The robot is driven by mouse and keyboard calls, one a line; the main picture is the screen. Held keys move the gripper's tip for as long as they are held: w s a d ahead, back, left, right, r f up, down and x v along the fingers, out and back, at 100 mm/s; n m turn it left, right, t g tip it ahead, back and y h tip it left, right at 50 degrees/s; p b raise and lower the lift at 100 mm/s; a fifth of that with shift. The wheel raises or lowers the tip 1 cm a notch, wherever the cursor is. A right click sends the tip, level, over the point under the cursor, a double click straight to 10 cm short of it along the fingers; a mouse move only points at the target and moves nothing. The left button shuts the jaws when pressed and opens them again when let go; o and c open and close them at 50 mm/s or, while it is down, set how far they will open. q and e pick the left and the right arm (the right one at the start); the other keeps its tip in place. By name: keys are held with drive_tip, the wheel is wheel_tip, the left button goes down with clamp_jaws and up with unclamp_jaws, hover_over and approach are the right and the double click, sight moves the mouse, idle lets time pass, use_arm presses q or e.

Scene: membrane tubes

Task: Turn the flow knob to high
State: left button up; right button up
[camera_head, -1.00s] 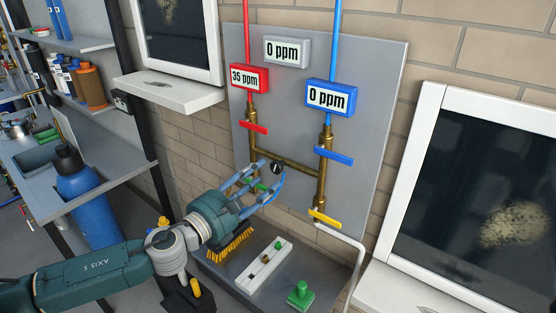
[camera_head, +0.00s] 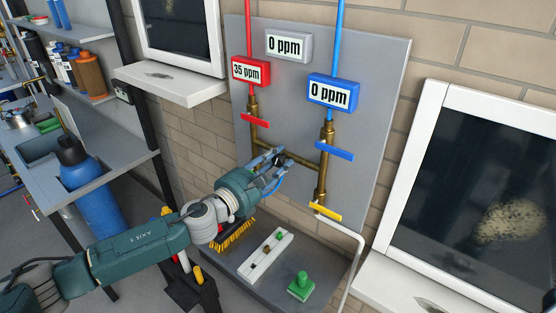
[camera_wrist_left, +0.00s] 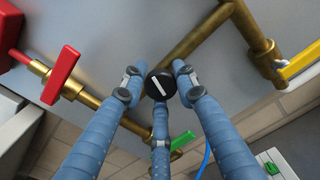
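The flow knob (camera_wrist_left: 160,85) is round and black with a white pointer line, set on the grey panel among the brass pipes. My right gripper is not in view.
A red valve handle (camera_head: 255,121), a blue one (camera_head: 335,151) and a yellow one (camera_head: 325,211) stick out nearby. A green handle (camera_wrist_left: 182,140) is below the knob. The displays read 35 ppm on red (camera_head: 251,71), 0 ppm on blue (camera_head: 333,92) and grey (camera_head: 289,44).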

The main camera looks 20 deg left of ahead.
use_arm(q)
drive_tip(key=shift+d+r, duration=0.1)
drive_tip(key=shift+r, duration=0.05)
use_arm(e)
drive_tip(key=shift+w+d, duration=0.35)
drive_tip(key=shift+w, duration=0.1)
